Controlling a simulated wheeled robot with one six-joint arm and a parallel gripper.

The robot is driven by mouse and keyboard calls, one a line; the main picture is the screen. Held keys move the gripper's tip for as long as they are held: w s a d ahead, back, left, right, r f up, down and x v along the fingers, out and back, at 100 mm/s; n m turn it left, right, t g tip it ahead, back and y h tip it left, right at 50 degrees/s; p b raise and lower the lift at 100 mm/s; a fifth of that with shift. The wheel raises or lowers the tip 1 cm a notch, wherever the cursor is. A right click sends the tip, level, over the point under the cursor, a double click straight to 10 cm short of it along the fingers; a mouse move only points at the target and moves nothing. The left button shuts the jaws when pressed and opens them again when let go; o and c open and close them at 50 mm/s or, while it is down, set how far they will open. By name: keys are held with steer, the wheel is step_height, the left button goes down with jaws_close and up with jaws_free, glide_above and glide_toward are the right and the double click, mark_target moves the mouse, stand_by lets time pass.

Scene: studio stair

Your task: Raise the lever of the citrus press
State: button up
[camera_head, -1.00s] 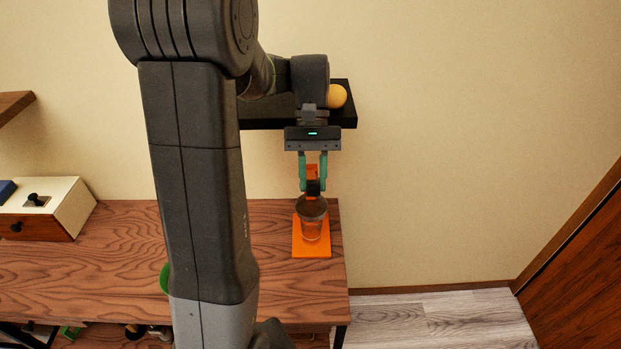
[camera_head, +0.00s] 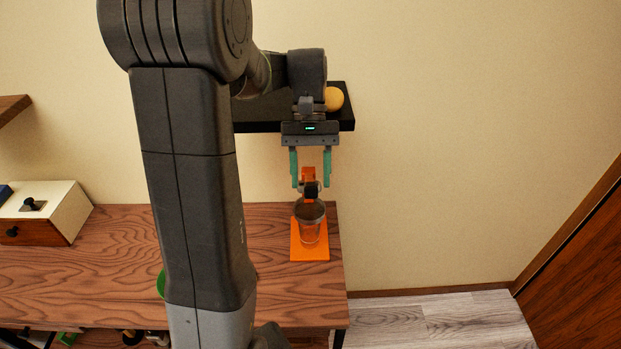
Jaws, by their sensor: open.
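The orange citrus press (camera_head: 310,253) stands at the right end of the wooden table, with a clear cup (camera_head: 310,230) on its base. Its orange upright and a dark part (camera_head: 310,189), apparently the lever end, show above the cup. My gripper (camera_head: 310,184) is over the press, pointing down. Its two green fingers are spread wide on either side of the upper part of the press, with a gap on both sides. It holds nothing. The lever's exact angle is hard to tell from here.
A black wall shelf (camera_head: 346,118) with a yellow-orange round fruit (camera_head: 334,98) is behind my gripper. A white and brown box (camera_head: 50,212) stands on the table (camera_head: 110,260) at the left. A green thing (camera_head: 161,284) is partly hidden by my arm. Open floor lies to the right.

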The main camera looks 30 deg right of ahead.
step_height(320, 180, up, 8)
steer(key=shift+r, duration=0.25)
